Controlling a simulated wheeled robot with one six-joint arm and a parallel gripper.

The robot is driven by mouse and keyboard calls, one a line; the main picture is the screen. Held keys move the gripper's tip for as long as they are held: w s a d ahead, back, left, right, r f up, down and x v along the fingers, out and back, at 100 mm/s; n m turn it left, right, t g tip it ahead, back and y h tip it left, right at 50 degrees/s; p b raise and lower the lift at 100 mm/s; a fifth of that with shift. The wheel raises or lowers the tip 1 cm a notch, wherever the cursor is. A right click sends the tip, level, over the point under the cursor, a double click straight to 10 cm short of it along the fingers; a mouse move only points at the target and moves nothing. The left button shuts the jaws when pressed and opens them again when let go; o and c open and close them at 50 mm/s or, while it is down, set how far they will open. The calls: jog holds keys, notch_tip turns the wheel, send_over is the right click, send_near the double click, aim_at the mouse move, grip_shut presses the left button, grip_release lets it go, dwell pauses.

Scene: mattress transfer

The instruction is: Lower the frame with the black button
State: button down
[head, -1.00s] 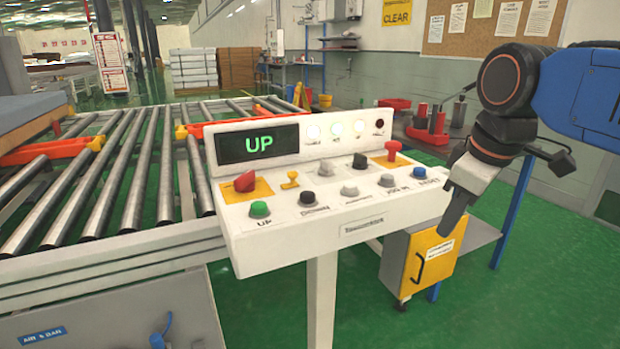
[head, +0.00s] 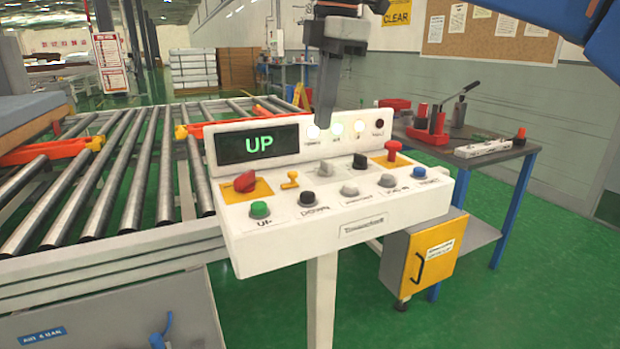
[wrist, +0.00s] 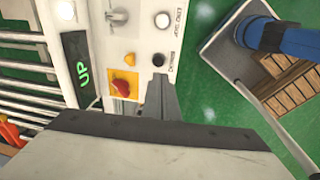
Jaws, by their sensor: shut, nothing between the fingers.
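The black button (head: 308,199) sits in the front row of the white control panel (head: 350,225), right of the green button (head: 260,209), with a DOWN label below it. The panel display (head: 258,144) reads UP in green. My gripper (head: 325,124) is shut and empty, pointing down above the back of the panel in the head view. The green button is not visible there. The frame itself is not clearly identifiable.
A roller conveyor (head: 110,180) lies left. A workbench (head: 470,150) with tools stands right.

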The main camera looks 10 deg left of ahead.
aim_at(308, 193)
jog(key=shift+a+r, duration=0.2)
jog(key=shift+a, duration=0.3)
jog(key=f, duration=0.4)
jog(key=a+f, duration=0.1)
jog(key=f, duration=0.4)
jog(key=w+f, duration=0.1)
jog(key=f, duration=0.4)
jog(key=shift+a, duration=0.25)
